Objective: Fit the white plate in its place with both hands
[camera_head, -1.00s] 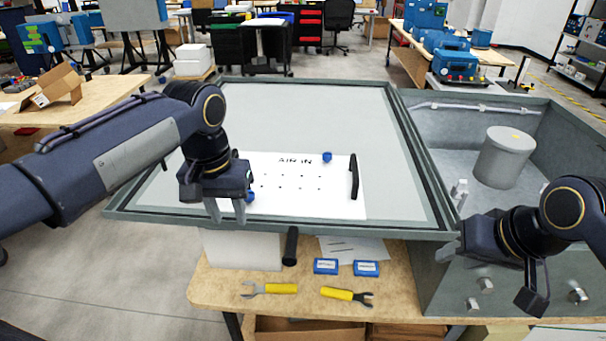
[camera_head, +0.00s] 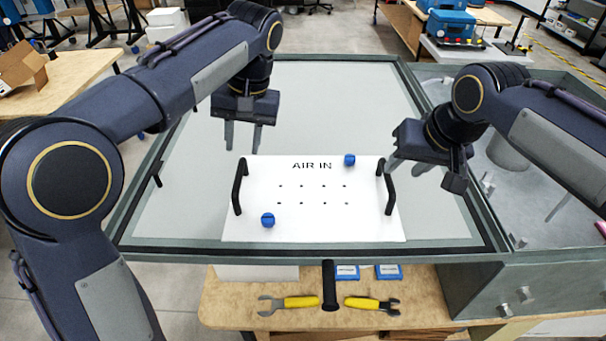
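The white plate (camera_head: 312,229), marked AIR IN, lies on the grey panel (camera_head: 440,220) inside a dark green frame. It has a black left handle (camera_head: 239,188), a black right handle (camera_head: 387,188), several small holes and two blue knobs (camera_head: 268,220), (camera_head: 349,160). My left gripper (camera_head: 243,140) is open and empty, above and behind the left handle, fingers pointing down. My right gripper (camera_head: 407,166) looks open and empty. It appears just right of the right handle's top; whether it touches is unclear. The plate's exact seat cannot be made out.
A grey open box (camera_head: 490,275) with a cylinder (camera_head: 505,152) stands right of the frame. Below the front edge, a wooden bench (camera_head: 235,315) holds two yellow-handled tools (camera_head: 301,302), (camera_head: 362,303) and two small blue boxes (camera_head: 347,272), (camera_head: 388,272). A black handle (camera_head: 329,285) sticks out at front.

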